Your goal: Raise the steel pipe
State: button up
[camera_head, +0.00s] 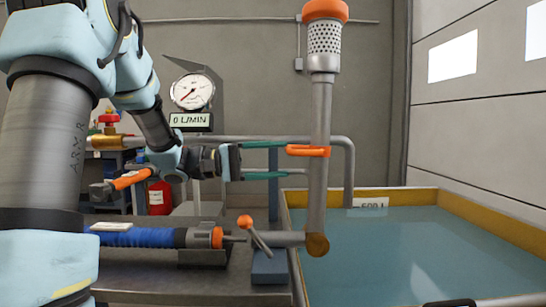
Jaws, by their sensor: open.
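The steel pipe (319,125) stands upright at the centre right of the head view. A perforated strainer (325,40) with an orange cap is at its top, and a brownish-orange elbow (317,245) is at its foot. An orange handle (307,151) sits around the pipe at mid height. My gripper (283,159) reaches in from the left, with its two teal fingers apart, one above the other. The upper finger's tip is at the handle's left end; I cannot tell whether it touches. The lower tip ends just left of the pipe.
A water tank (440,198) with a yellow rim fills the right. A bench (150,278) carries a blue hose (140,236) and an orange-tipped lever (256,235) near the elbow. A dial gauge (192,92) stands above a display (191,120) reading 0 L/MIN.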

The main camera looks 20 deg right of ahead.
dwell(0.6)
jog(key=v, duration=1.1)
jog(key=shift+s, duration=0.1)
